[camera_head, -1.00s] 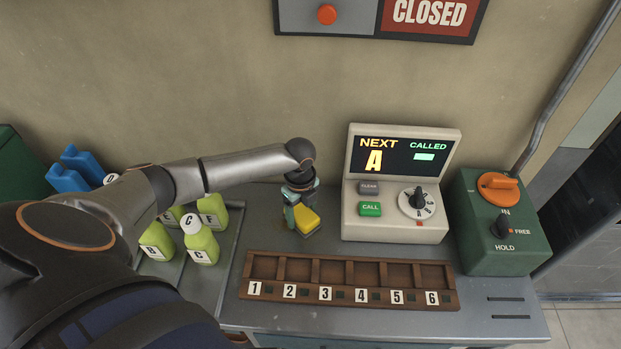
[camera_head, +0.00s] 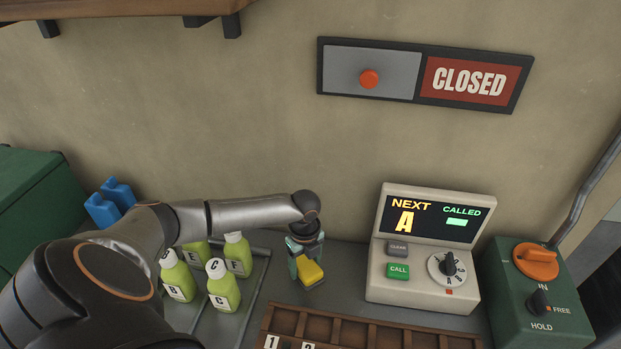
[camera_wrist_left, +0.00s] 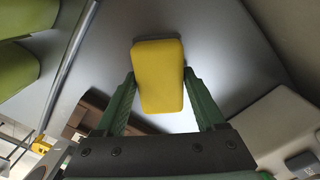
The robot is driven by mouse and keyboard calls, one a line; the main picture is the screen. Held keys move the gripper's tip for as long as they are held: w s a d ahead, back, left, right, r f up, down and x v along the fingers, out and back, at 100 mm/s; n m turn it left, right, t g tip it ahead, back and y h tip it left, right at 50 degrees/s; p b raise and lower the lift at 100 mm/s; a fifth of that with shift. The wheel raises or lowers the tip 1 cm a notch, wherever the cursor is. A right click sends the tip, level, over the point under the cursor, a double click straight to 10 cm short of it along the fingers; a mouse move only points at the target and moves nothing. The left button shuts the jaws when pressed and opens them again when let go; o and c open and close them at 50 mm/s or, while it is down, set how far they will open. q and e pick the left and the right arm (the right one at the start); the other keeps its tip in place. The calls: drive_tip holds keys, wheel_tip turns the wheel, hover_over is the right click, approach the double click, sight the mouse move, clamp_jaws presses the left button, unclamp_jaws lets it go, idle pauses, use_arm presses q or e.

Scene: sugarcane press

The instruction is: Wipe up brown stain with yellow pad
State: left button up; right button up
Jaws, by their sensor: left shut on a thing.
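My left gripper (camera_head: 303,268) is shut on the yellow pad (camera_head: 311,273), over the grey counter between the bottles and the call machine. In the left wrist view the yellow pad (camera_wrist_left: 158,75) sits between the two green fingers of the left gripper (camera_wrist_left: 160,95). I cannot tell whether the pad touches the counter. No brown stain can be made out in the views now; the pad and gripper hide part of the counter. My right gripper is not in view.
Green lettered bottles (camera_head: 222,286) stand left of the gripper. The call machine (camera_head: 425,250) is close on its right, with a green control box (camera_head: 540,290) beyond. A brown slotted rack (camera_head: 345,330) lies in front. A CLOSED sign (camera_head: 470,82) hangs on the wall.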

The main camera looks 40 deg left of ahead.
sight(341, 280)
use_arm(q)
drive_tip(key=shift+s+a, duration=0.4)
drive_tip(key=shift+a, duration=0.25)
drive_tip(key=shift+s+a, duration=0.4)
drive_tip(key=shift+a, duration=0.2)
drive_tip(key=shift+w+d+f, duration=0.1)
drive_tip(key=shift+w+d, duration=0.35)
drive_tip(key=shift+d, duration=0.35)
drive_tip(key=shift+w+d+r, duration=0.1)
drive_tip(key=shift+w+d, duration=0.35)
drive_tip(key=shift+d, duration=0.3)
drive_tip(key=shift+w+d+f, duration=0.1)
drive_tip(key=shift+w+d, duration=0.35)
drive_tip(key=shift+d, duration=0.35)
drive_tip(key=shift+w+d, duration=0.45)
drive_tip(key=shift+d, duration=0.15)
drive_tip(key=shift+w+d, duration=0.4)
drive_tip(key=shift+d, duration=0.2)
drive_tip(key=shift+w+d+f, duration=0.1)
drive_tip(key=shift+w+d, duration=0.35)
drive_tip(key=shift+d, duration=0.35)
drive_tip(key=shift+w+d, duration=0.45)
drive_tip(key=shift+d, duration=0.35)
wheel_tip(341, 280, up, 2)
drive_tip(key=shift+w+r, duration=0.1)
drive_tip(key=shift+r, duration=2)
drive_tip(key=shift+r, duration=0.1)
